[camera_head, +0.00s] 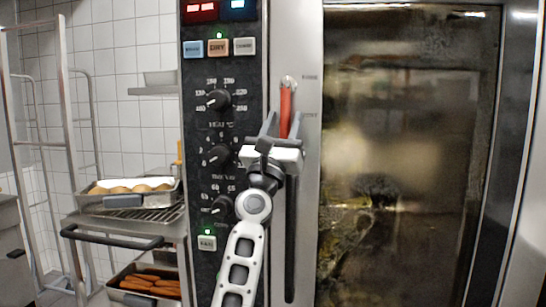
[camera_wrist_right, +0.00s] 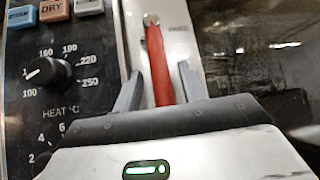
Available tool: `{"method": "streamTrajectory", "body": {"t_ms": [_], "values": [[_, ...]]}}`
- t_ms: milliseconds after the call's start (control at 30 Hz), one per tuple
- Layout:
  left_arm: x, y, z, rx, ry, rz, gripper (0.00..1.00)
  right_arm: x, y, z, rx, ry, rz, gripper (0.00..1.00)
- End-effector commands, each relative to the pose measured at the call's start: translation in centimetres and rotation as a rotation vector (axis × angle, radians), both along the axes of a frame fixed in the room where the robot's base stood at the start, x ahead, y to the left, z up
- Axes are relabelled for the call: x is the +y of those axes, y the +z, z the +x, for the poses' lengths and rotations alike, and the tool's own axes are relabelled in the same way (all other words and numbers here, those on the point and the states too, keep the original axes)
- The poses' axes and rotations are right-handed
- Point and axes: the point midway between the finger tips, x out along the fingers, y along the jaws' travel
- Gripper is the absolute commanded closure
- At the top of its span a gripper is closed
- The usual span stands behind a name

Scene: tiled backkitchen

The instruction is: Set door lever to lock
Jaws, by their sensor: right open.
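The red door lever (camera_head: 286,110) hangs down from a round metal pivot at its top, on the pale strip beside the oven door. My right gripper (camera_head: 283,124) is in front of it, with one finger on each side of the lever's lower part. In the right wrist view the red lever (camera_wrist_right: 159,62) runs between the open fingers of the gripper (camera_wrist_right: 159,88), with a gap on both sides. The lever's lower end is hidden behind the gripper. My left gripper is not in view.
The oven control panel (camera_head: 200,125) with knobs and buttons is left of the lever. The glass oven door (camera_head: 405,140) is to the right. A cart (camera_head: 190,228) at left bears a tray of round food (camera_head: 128,200); a tray of carrots (camera_head: 150,284) sits below.

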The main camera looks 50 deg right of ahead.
Motion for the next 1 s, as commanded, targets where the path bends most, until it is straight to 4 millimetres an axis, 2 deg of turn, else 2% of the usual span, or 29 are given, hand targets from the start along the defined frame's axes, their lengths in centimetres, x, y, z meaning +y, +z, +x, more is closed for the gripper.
{"method": "streamTrajectory", "body": {"t_ms": [200,500,700,1000], "values": [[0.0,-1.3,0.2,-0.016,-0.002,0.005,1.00,3.4,-4.1,-0.8,0.003,0.003,0.001,0.59],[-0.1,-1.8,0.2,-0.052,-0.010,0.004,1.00,8.1,-8.8,-2.0,0.001,0.002,0.002,0.59],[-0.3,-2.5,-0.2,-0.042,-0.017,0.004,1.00,9.7,-10.2,-2.4,0.000,0.001,0.002,0.59],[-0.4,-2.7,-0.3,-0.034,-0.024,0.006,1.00,10.1,-10.4,-2.5,-0.002,0.001,0.001,0.59]]}}
